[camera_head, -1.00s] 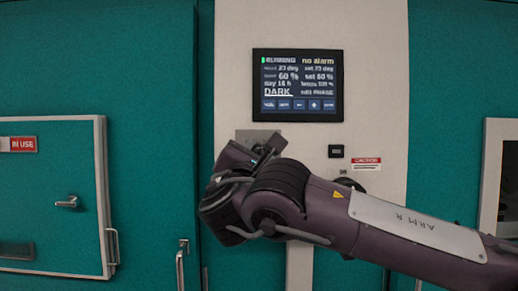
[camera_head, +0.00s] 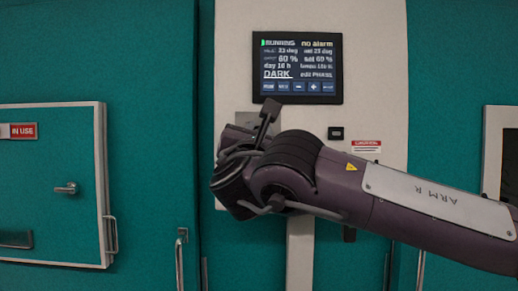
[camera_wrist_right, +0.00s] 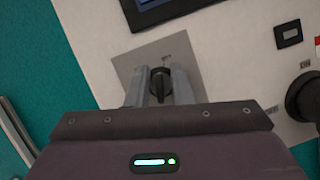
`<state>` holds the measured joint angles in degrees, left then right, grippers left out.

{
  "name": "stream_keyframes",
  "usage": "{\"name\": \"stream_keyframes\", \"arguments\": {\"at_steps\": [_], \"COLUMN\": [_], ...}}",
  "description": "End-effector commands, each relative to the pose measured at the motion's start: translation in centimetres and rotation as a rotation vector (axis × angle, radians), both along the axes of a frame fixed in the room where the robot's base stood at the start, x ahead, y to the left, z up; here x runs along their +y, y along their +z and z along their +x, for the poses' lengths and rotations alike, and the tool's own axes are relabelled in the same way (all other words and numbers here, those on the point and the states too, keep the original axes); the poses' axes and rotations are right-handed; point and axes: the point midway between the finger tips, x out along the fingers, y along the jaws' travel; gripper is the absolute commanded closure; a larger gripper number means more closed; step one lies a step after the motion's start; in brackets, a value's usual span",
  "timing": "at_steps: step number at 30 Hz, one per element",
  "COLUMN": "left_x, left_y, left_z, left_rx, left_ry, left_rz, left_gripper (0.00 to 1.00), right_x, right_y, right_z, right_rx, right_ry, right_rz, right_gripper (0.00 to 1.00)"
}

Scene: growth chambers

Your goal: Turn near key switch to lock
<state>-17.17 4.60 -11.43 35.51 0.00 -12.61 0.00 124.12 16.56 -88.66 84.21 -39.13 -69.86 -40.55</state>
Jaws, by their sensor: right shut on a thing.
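The key switch (camera_wrist_right: 159,84) shows in the right wrist view as a dark knob on a grey square plate (camera_wrist_right: 200,62). The two grey fingers of my right gripper (camera_wrist_right: 160,88) are shut on the knob, one on each side. In the head view my right arm (camera_head: 300,180) reaches in from the right and hides the knob; only a corner of the plate (camera_head: 243,119) shows beside the wrist. My left gripper is in neither view.
A lit display (camera_head: 297,68) reading "RUNNING", "no alarm" and "DARK" sits above the plate. A small black socket (camera_head: 335,133) and a red caution label (camera_head: 366,146) are to the right. A teal door (camera_head: 50,180) with handles stands at the left.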

Motion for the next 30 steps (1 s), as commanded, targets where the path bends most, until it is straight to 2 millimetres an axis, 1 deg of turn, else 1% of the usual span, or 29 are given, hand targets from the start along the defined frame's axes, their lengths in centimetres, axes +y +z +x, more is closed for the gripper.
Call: {"name": "stream_keyframes", "arguments": {"at_steps": [1, 3, 12, 21, 30], "left_x": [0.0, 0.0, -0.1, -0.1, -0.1], "left_y": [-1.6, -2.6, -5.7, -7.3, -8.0], "left_z": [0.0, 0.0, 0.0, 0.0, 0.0], "left_rx": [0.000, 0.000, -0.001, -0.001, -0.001], "left_ry": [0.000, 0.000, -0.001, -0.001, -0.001], "left_rz": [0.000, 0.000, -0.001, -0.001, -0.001], "left_gripper": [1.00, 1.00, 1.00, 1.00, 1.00], "right_x": [-0.1, 0.0, 0.1, 0.3, 0.4], "right_y": [-0.6, -0.6, -0.4, -0.3, -0.2], "right_z": [-0.1, -0.1, 0.0, 0.1, 0.1], "right_rx": [-0.006, -0.004, -0.002, 0.001, 0.002], "right_ry": [-0.003, -0.002, -0.001, -0.001, 0.000], "right_rz": [-0.044, -0.110, -0.394, -0.633, -0.775], "right_gripper": [1.00, 1.00, 1.00, 1.00, 1.00]}}
